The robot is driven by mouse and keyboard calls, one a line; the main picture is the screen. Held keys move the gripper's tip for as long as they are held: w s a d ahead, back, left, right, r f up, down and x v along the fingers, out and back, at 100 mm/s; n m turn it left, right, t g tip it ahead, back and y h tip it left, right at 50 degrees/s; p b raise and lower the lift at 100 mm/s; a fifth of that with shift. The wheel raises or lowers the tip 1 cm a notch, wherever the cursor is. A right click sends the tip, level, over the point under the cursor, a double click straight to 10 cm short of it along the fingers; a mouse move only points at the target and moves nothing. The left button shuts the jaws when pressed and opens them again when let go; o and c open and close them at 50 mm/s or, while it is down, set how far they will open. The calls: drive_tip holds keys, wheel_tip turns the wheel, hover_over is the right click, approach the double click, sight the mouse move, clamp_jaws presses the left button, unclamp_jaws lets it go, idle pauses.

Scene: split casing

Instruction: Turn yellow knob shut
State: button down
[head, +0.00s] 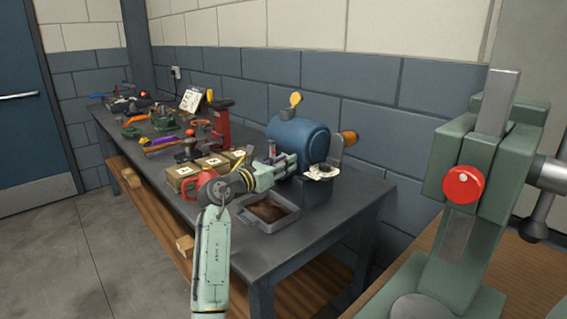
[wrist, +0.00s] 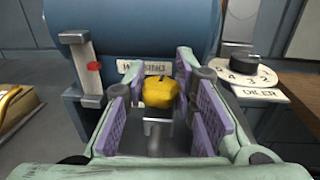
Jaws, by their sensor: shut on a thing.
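A yellow knob (wrist: 160,92) stands on the front of a blue drum-shaped casing (wrist: 140,35), below a small label, in the wrist view. My gripper (wrist: 163,108) has its purple-padded fingers on both sides of the knob and is shut on it. In the head view my gripper (head: 287,161) reaches the left end of the blue casing (head: 300,133), and the knob there is hidden behind the fingers. A separate yellow piece (head: 295,99) stands on top of the casing.
A numbered dial (wrist: 240,68) is right of the knob, and a sight gauge with a red mark (wrist: 94,66) is left. A grey tray (head: 267,228) lies below my gripper. Boxes (head: 197,172) and tools crowd the bench to the left. A green press (head: 465,190) stands at right.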

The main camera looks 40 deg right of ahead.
drive_tip(key=shift+r+g, duration=0.1)
drive_tip(key=shift+g, duration=0.3)
drive_tip(key=m+g+p, duration=0.2)
drive_tip(key=m+g, duration=0.1)
drive_tip(key=g, duration=0.1)
drive_tip(key=shift+r+p, duration=0.1)
drive_tip(key=shift+p, duration=0.25)
drive_tip(key=shift+m+g+p, duration=0.4)
drive_tip(key=shift+m+g, duration=0.8)
drive_tip(key=shift+g, duration=0.6)
drive_tip(key=shift+f+m+g+y, duration=0.25)
drive_tip(key=shift+m+g+y, duration=0.2)
drive_tip(key=shift+g, duration=0.25)
drive_tip(key=c, duration=1.3)
unclamp_jaws()
drive_tip(key=shift+n+t+h, duration=0.35)
drive_tip(key=shift+n+t, duration=0.3)
drive_tip(key=shift+t, duration=0.35)
